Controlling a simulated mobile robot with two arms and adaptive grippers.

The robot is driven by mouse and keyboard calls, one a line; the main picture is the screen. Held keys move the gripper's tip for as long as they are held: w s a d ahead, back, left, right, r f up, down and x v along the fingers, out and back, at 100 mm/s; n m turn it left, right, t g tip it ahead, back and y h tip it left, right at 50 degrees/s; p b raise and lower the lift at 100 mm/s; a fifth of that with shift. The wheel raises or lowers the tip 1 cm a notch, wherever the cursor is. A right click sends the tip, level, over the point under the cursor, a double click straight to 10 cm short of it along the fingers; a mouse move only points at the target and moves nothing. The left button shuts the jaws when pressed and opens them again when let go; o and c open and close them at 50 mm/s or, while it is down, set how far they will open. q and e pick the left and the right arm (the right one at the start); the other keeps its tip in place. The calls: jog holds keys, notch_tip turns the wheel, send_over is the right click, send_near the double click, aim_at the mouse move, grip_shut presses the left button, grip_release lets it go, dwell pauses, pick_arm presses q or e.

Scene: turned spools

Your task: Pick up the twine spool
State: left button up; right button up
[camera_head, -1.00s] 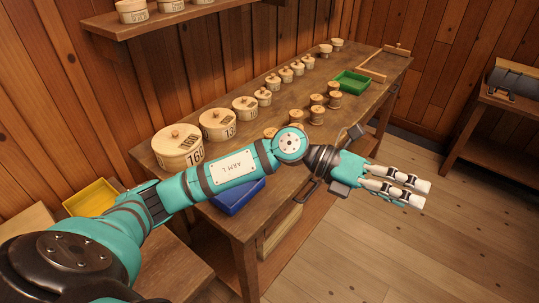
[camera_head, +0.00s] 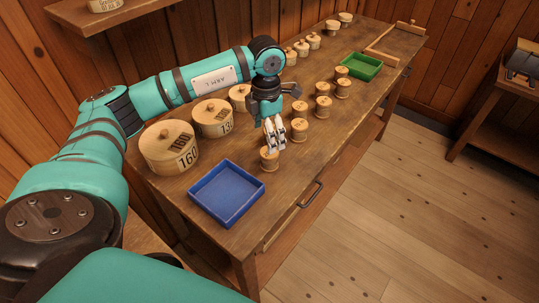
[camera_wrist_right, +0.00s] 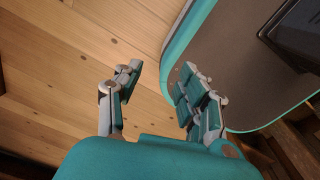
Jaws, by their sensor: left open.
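Several small turned wooden spools stand in rows on the workbench (camera_head: 255,200). The nearest spool (camera_head: 269,163) stands just below the fingertips of my left gripper (camera_head: 275,147). The fingers point down and cover part of its top; I cannot tell whether they touch it. Other spools stand behind, one (camera_head: 299,134) close to the right of the gripper and one (camera_head: 323,107) further back. I cannot read which spool is the twine one. My left gripper is open. My right gripper (camera_wrist_right: 160,88) shows in the right wrist view, open and empty above the floor.
A blue tray (camera_head: 227,192) lies empty at the bench's near end. Large round lidded boxes marked 160 (camera_head: 169,150) and 13 (camera_head: 212,119) stand along the back. A green tray (camera_head: 361,67) is further away. Floor (camera_head: 400,220) to the right is clear.

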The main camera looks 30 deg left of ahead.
aim_at(268, 156)
pick_arm(q)
notch_tip(268, 156, down, 4)
jog(key=shift+w+a+r+p, duration=0.1)
jog(key=shift+w+r+p, duration=0.05)
jog(key=shift+r+p, duration=0.15)
jog(key=shift+f, duration=0.9)
jog(key=f, duration=0.1)
jog(key=f+p, duration=0.1)
jog(key=f, duration=0.1)
jog(key=f+p, duration=0.1)
jog(key=shift+w+f, duration=0.25)
jog(key=shift+w, duration=0.1)
jog(key=shift+f, duration=0.25)
jog(key=shift+c, duration=0.5)
jog(key=c, duration=1.2)
pick_arm(e)
jog(key=w+r, duration=0.1)
jog(key=w+a+r, duration=0.1)
jog(key=r, duration=0.1)
jog(key=shift+w+a+r, duration=0.1)
jog(key=shift+w+r, duration=0.2)
jog(key=shift+w, duration=0.1)
